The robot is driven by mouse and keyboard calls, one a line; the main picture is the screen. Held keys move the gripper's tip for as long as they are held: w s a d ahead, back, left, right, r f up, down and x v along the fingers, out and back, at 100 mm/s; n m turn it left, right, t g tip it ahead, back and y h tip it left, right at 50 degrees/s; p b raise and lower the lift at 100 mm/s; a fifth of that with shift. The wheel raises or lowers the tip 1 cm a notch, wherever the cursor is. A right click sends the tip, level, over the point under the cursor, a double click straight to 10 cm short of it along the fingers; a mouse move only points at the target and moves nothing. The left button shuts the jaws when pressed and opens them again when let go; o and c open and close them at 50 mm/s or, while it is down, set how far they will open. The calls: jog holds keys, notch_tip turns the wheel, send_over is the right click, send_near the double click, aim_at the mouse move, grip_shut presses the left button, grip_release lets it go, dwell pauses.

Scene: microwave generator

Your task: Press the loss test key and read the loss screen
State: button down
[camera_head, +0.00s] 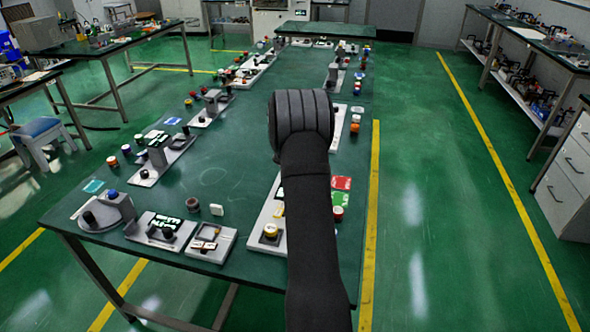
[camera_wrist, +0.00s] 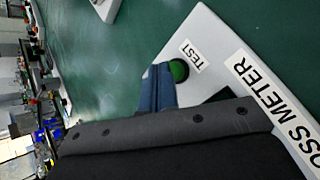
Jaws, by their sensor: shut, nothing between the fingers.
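In the wrist view a white board carries a "LOSS METER" label (camera_wrist: 275,100) and a "TEST" label (camera_wrist: 191,56). A round green key (camera_wrist: 178,70) in a dark ring sits beside the TEST label. My gripper (camera_wrist: 159,70) is shut and empty, its blue fingertips just left of the green key. I cannot tell whether they touch it. The loss screen does not show clearly; my gripper body covers the lower part of the wrist view. In the head view my arm hides the gripper and the key.
A long green table (camera_head: 215,175) holds several grey and white device boards along its edges. A board with a yellow-ringed knob (camera_head: 270,231) lies left of my arm, with red and green cards (camera_head: 341,190) to its right. The table's middle is mostly clear.

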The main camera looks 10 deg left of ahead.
jog(key=shift+f, duration=0.3)
dwell(0.4)
jog(key=shift+r, duration=1)
jog(key=shift+r, duration=2.5)
jog(key=shift+f, duration=0.1)
notch_tip(320, 180, up, 4)
